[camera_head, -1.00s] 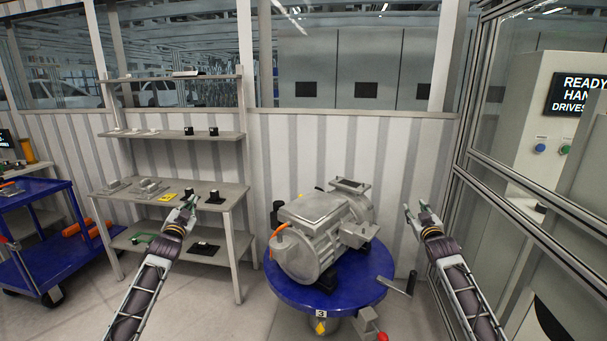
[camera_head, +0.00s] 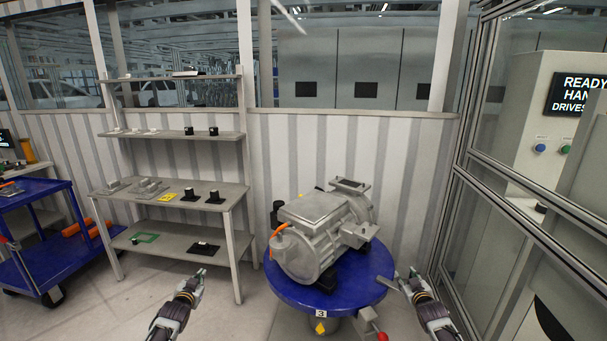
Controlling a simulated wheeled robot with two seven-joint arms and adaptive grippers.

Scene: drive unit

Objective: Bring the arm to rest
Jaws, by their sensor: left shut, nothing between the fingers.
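My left gripper (camera_head: 200,275) is low in the head view, in front of the shelf rack and over the floor. Its fingers are shut and hold nothing. My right gripper (camera_head: 404,272) is low on the right, beside the right edge of the round blue table. Its fingertips look apart with nothing between them. The grey drive unit (camera_head: 318,232) sits on the blue round table (camera_head: 292,294), between my two grippers and touched by neither.
The shelf rack (camera_head: 232,190) with small black and grey parts stands behind my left gripper. A blue cart (camera_head: 62,262) is at the far left. A crank handle with a red knob (camera_head: 382,337) juts from the table's front. A glazed frame (camera_head: 500,215) bounds the right side.

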